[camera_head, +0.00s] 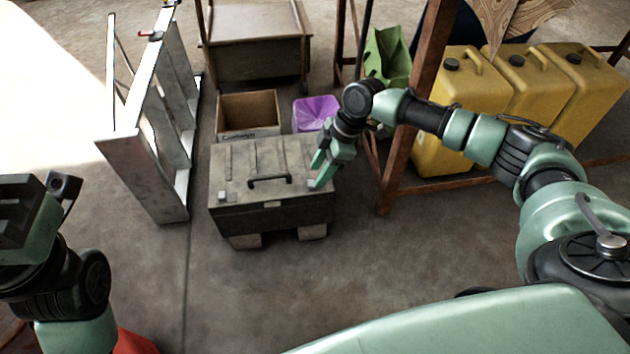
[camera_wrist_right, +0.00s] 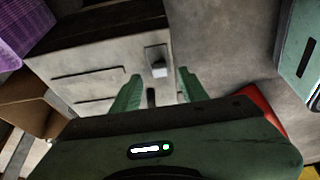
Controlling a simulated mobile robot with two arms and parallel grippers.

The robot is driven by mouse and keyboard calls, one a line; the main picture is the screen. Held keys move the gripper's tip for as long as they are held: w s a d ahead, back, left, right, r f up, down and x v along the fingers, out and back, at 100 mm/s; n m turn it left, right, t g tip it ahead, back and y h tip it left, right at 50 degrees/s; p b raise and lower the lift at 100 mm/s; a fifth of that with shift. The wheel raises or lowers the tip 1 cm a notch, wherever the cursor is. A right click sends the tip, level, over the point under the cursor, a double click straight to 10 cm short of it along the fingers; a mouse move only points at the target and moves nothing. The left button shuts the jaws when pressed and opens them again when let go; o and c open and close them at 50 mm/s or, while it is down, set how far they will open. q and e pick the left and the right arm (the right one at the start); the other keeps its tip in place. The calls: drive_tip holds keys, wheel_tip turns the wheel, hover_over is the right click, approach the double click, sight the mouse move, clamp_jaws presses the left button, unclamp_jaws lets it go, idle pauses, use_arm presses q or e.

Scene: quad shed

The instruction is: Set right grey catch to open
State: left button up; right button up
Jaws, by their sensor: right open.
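The grey toolbox (camera_head: 268,160) stands on the floor with its lid shut and a dark handle on top. Its right grey catch (camera_head: 312,184) is a small pale block near the lid's front edge; it also shows in the right wrist view (camera_wrist_right: 158,65), standing on a small plate. My right gripper (camera_head: 320,172) is open above that catch; its two green fingers (camera_wrist_right: 160,88) point toward it, with the catch between their lines and apart from them. The left grey catch (camera_head: 223,195) is clear. My left gripper (camera_head: 30,215) shows partly at the left edge, its fingers not visible.
An open cardboard box (camera_head: 248,113) and a purple bin (camera_head: 315,112) stand behind the toolbox. A metal stepladder (camera_head: 150,165) is to the left. A rusty frame leg (camera_head: 400,145) and yellow jerrycans (camera_head: 450,95) are to the right. The floor in front is free.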

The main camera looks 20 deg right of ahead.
sight(312, 183)
drive_tip(key=b+x, duration=0.1)
drive_tip(key=x, duration=0.2)
drive_tip(key=shift+f, duration=0.1)
drive_tip(key=shift+a, duration=0.1)
clamp_jaws()
idle(1.3)
